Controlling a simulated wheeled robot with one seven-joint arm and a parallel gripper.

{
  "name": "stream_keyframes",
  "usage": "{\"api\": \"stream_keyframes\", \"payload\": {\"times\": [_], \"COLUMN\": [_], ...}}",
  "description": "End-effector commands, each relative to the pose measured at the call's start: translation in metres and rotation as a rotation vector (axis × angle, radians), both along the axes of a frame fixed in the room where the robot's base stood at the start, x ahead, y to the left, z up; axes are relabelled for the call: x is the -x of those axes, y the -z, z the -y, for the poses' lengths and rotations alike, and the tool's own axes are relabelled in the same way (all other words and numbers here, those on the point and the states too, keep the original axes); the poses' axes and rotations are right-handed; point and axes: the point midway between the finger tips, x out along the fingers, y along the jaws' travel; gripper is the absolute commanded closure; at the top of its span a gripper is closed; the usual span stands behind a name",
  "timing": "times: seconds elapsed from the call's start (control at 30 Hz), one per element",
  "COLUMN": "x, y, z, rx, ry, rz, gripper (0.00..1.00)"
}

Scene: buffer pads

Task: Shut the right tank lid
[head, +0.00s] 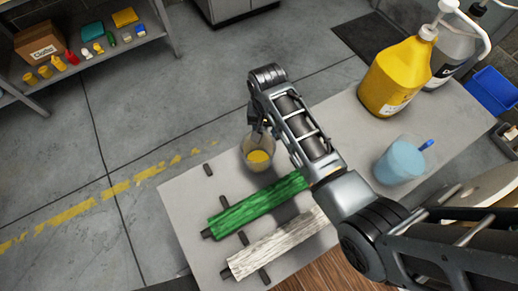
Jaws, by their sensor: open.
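I cannot make out a tank or a tank lid for certain in the head view. My gripper (262,128) points down at the far end of my arm, just at the rim of a clear cup (247,160) with yellow stuff in it. The fingers are small and dark here, apart, with nothing seen between them. Whether they touch the cup is unclear. My arm crosses the middle and lower right of the view and hides part of the table.
The grey table (185,195) bears a green pad (250,205), a whitish pad (275,248), a yellow jug (395,78), a clear jug (452,52) and a light-blue container (398,162). A blue bin (492,88) is at right. A shelf (115,55) stands upper left. The floor at left is clear.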

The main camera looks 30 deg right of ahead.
Motion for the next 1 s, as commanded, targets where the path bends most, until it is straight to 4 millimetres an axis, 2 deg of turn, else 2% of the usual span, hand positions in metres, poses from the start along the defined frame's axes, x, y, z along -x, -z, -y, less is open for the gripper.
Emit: {"api": "stream_keyframes", "payload": {"times": [0.1, 0.33, 0.8, 1.0], "x": [0.0001, -0.0002, -0.0001, -0.0001], "y": [0.0079, 0.0085, 0.0084, 0.0085], "z": [-0.0003, -0.0002, -0.0002, -0.0002], "rx": [0.000, 0.000, 0.000, 0.000], "ry": [0.000, -0.001, -0.001, -0.001], "rz": [0.000, 0.001, 0.001, 0.001], "gripper": [0.54, 0.54, 0.99, 1.00]}}
